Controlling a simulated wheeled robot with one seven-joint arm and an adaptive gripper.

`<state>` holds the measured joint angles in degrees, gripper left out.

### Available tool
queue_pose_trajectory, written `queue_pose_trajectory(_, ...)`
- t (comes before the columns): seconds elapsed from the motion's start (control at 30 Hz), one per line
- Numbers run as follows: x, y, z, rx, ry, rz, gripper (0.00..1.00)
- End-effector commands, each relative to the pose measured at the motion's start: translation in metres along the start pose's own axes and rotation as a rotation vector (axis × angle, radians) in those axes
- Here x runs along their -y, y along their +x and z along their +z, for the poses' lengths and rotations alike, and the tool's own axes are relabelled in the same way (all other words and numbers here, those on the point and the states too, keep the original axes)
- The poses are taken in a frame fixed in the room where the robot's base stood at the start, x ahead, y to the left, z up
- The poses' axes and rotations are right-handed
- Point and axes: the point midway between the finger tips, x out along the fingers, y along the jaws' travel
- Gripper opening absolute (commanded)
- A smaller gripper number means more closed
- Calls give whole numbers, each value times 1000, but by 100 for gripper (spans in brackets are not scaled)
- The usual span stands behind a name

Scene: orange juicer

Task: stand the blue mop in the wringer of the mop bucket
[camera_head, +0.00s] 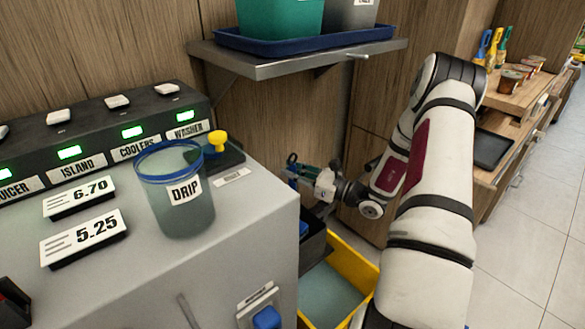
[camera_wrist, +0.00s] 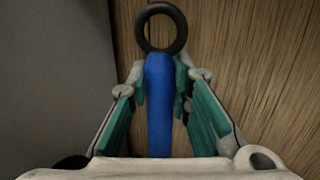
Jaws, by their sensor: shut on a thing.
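My gripper (camera_head: 302,172) is at the end of my arm, just past the right edge of the grey counter. In the wrist view its teal fingers (camera_wrist: 160,88) are shut on the blue handle of the mop (camera_wrist: 158,110), which has a black ring at its end. The yellow mop bucket (camera_head: 368,264) stands on the floor below my gripper, partly hidden by the counter and my arm. A dark grey part, apparently the wringer (camera_head: 313,246), sits at its far end. A bit of blue shows just above it. The mop's lower end is not clearly visible.
The grey counter (camera_head: 245,225) carries a DRIP jug (camera_head: 178,205), price signs and a switch panel (camera_head: 95,140). A wall shelf (camera_head: 285,62) with a blue tray overhangs behind my gripper. A wooden worktop (camera_head: 515,90) stands at the right. Tiled floor at the right is clear.

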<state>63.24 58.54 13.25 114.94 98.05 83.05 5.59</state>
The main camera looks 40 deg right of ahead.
Motion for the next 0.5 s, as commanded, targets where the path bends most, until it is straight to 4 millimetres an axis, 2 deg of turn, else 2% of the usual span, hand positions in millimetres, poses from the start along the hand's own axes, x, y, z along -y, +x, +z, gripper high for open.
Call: queue_pose_trajectory(0.5, 0, -5, -56, 2, 0, 1, 0)
